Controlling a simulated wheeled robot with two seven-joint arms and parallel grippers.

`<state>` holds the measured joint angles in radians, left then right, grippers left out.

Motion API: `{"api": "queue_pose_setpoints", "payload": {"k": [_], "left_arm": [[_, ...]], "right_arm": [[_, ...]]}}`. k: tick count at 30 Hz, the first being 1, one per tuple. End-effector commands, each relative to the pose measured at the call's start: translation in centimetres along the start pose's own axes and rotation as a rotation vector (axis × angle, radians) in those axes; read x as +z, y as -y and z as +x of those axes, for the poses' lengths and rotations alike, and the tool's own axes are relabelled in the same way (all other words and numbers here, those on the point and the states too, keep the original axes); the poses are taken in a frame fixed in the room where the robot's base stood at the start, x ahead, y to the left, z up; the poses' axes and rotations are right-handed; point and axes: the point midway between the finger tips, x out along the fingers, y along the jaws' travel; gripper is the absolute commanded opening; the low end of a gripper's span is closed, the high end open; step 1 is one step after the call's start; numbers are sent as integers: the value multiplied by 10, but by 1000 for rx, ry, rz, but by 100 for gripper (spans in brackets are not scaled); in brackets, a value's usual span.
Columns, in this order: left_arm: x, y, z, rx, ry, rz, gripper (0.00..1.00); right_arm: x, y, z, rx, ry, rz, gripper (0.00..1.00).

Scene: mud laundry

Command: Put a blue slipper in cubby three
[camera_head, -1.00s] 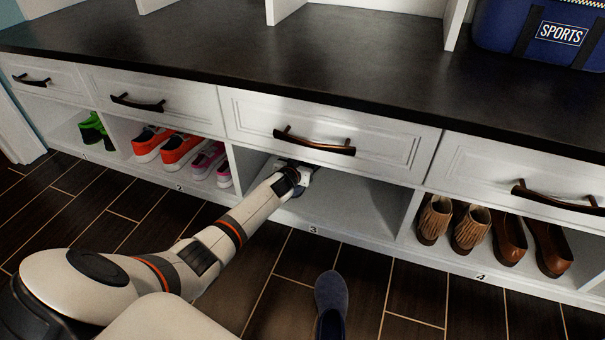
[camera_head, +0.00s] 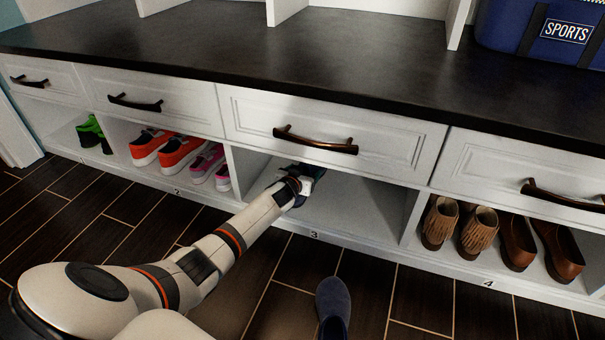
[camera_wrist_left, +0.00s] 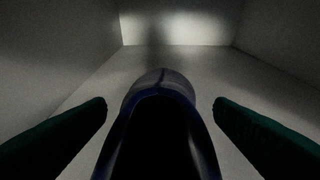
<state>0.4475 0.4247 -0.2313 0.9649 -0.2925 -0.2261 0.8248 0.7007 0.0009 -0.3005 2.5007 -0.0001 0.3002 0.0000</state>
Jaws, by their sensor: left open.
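A blue slipper (camera_wrist_left: 160,82) lies between the two dark green fingers of my left gripper (camera_wrist_left: 160,115) in the left wrist view, with a gap showing on each side of it. My left gripper is open and sits inside cubby three, below the drawer. In the head view the gripper (camera_head: 304,178) is partly hidden by my own wrist, and a bit of dark blue shows beside it. A second blue slipper (camera_head: 333,303) lies on the floor in front of cubby three. The cubby three floor (camera_head: 365,205) is bare on the right. My right gripper is not in view.
Orange shoes (camera_head: 165,148) and pink shoes (camera_head: 210,165) fill cubby two. Brown shoes (camera_head: 500,235) stand in cubby four. A drawer (camera_head: 330,135) with a handle hangs above cubby three. The wooden floor (camera_head: 60,220) is clear at left.

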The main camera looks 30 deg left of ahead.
Motion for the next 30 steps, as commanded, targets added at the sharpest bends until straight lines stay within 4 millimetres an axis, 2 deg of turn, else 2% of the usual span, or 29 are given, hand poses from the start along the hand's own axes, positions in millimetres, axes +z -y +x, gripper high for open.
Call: {"api": "queue_pose_setpoints", "payload": {"k": [5,12,18,24,30], "left_arm": [[4,1,-13,-2,-2,0,77],[8,1,-64,-1,-3,-2,77],[5,1,-101,-1,-2,-2,77],[3,0,-119,0,0,0,77],[1,0,-121,0,0,1,77]], "right_arm": [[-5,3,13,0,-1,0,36],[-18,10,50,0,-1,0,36],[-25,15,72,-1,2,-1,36],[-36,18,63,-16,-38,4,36],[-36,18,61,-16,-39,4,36]]}}
